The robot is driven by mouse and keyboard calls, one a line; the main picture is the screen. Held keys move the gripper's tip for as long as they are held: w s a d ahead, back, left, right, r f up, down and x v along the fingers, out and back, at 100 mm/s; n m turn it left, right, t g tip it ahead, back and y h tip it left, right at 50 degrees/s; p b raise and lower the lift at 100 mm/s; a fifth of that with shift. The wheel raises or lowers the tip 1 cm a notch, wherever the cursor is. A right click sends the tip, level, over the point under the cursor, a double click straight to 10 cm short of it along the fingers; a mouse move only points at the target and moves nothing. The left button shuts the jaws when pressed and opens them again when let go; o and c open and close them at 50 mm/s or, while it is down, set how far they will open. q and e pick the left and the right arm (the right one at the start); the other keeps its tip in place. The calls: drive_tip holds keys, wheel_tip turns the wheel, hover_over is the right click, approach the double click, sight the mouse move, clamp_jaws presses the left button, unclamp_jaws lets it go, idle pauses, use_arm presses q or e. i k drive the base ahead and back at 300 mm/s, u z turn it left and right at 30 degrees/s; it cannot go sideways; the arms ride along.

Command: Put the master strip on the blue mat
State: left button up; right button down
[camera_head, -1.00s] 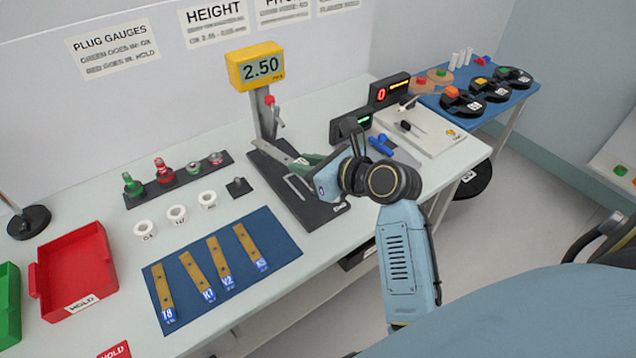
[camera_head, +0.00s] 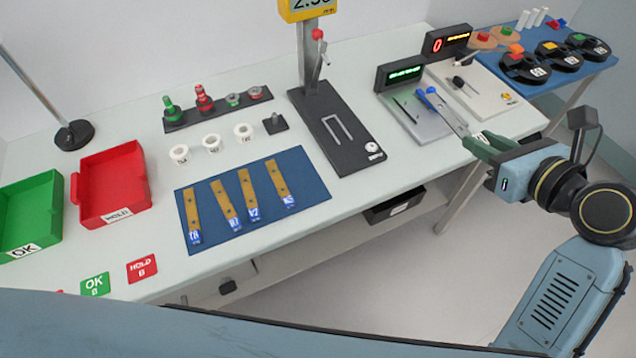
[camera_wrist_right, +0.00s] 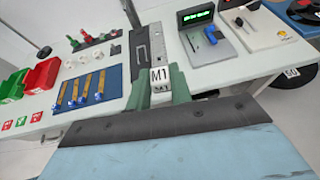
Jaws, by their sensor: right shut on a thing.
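My right gripper (camera_head: 478,142) is shut on the master strip (camera_head: 456,122), a grey metal strip that points up and left from the jaws, in the air by the right end of the bench. In the right wrist view the strip (camera_wrist_right: 156,45) carries a white M1 label and stands between the green fingers (camera_wrist_right: 159,92). The blue mat (camera_head: 312,183) lies mid-bench, left of my gripper and apart from it. Several brass strips with blue labels lie side by side on it; its right edge is bare. My left gripper is out of view.
The height gauge base (camera_head: 345,150) stands between the mat and my gripper. A grey plate with a blue-handled tool (camera_head: 428,94) is behind the gripper. White rings (camera_head: 212,143) stand behind the mat. The red tray (camera_head: 118,178) and green tray (camera_head: 28,215) are at left.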

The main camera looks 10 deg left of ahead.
sight(300, 174)
drive_tip(key=z, duration=0.85)
drive_tip(key=k, duration=0.8)
drive_tip(key=u, duration=1.8)
